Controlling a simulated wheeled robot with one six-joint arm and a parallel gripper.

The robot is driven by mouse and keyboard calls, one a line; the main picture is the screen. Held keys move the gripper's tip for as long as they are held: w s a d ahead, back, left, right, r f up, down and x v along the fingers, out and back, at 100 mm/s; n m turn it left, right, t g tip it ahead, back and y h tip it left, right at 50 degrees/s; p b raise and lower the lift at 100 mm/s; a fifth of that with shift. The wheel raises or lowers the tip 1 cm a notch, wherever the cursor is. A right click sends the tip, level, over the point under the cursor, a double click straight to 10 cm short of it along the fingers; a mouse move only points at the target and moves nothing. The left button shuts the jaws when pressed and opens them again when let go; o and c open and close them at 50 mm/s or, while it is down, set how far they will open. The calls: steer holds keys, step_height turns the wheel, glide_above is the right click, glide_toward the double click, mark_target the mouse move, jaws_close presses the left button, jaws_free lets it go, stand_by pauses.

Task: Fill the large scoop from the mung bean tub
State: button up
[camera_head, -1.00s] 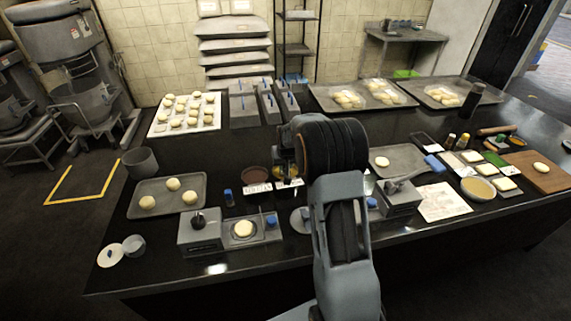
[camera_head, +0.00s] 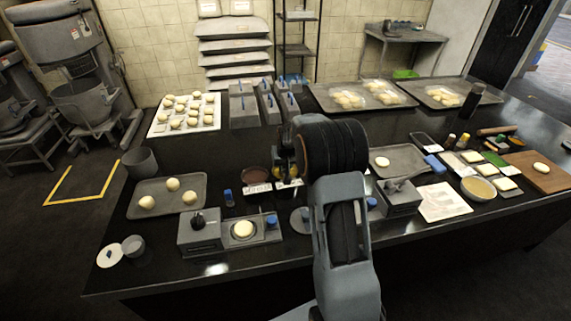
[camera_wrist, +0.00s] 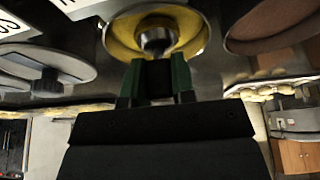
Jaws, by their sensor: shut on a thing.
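The mung bean tub (camera_wrist: 202,22) is a round tub with a yellow filling, at the top middle of the wrist view. In the head view my arm partly covers it. The large scoop (camera_wrist: 156,40) shows as a shiny metal bowl over the yellow filling, within the tub's rim. I cannot tell how deep it sits or whether it holds any filling. My gripper (camera_wrist: 158,78), with green-sided fingers, is shut on the scoop just beside the tub. The scoop's handle is mostly hidden between the fingers.
A tub of reddish-brown filling (camera_wrist: 275,25) stands close beside the mung bean tub; it also shows in the head view (camera_head: 256,175). A scale (camera_head: 243,230) with a dough piece is at the front left. A dough tray (camera_head: 150,187) lies left. Bare dark counter shows behind.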

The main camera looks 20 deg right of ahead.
steer(key=shift+r+p, duration=2)
steer(key=shift+r, duration=1.5)
